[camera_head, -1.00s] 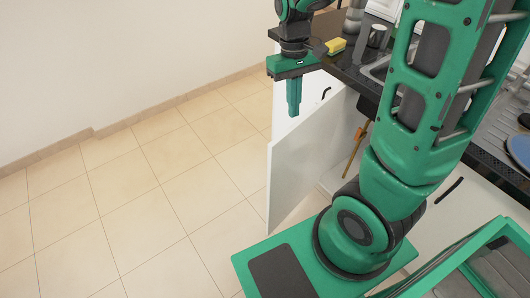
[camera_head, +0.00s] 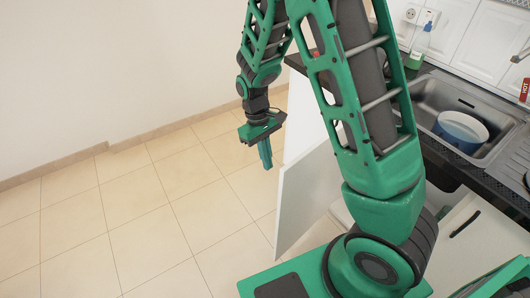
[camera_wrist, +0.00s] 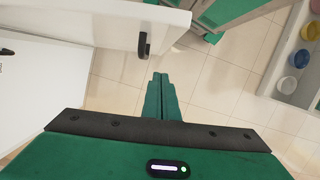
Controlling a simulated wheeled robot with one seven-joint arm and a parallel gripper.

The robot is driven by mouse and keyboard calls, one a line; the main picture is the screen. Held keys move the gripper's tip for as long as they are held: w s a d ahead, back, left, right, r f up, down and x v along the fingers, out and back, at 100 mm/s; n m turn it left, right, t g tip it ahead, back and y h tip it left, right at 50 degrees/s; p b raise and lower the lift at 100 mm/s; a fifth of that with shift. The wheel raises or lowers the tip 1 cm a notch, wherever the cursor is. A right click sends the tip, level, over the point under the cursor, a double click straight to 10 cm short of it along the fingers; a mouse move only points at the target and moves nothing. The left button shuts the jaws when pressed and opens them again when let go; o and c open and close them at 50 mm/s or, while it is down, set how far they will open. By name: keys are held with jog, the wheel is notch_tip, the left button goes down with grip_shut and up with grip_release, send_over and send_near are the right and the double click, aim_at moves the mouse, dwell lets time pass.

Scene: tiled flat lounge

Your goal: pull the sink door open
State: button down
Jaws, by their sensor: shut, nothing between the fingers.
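The sink door (camera_head: 304,197) is a white panel that stands swung out from the cabinet under the sink (camera_head: 474,100). My arm hides part of it in the head view. In the wrist view the door (camera_wrist: 95,22) spans the top left, with its black handle (camera_wrist: 143,42) near its edge. My gripper (camera_head: 266,163) is shut and empty, pointing down to the left of the door, apart from it in the head view. In the wrist view its fingertips (camera_wrist: 160,78) are just below and right of the handle, with no clear contact.
A blue-and-white round dish (camera_head: 461,129) sits in the sink. Another cabinet front with a black handle (camera_head: 464,224) is at the right. A unit with several coloured round items (camera_wrist: 293,70) is at the wrist view's right. The tiled floor (camera_head: 130,215) left of the door is clear.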

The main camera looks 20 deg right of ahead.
jog(key=s+d+f, duration=0.1)
jog(key=s+f, duration=0.3)
jog(key=shift+s+d, duration=0.4)
jog(key=shift+a+f, duration=0.1)
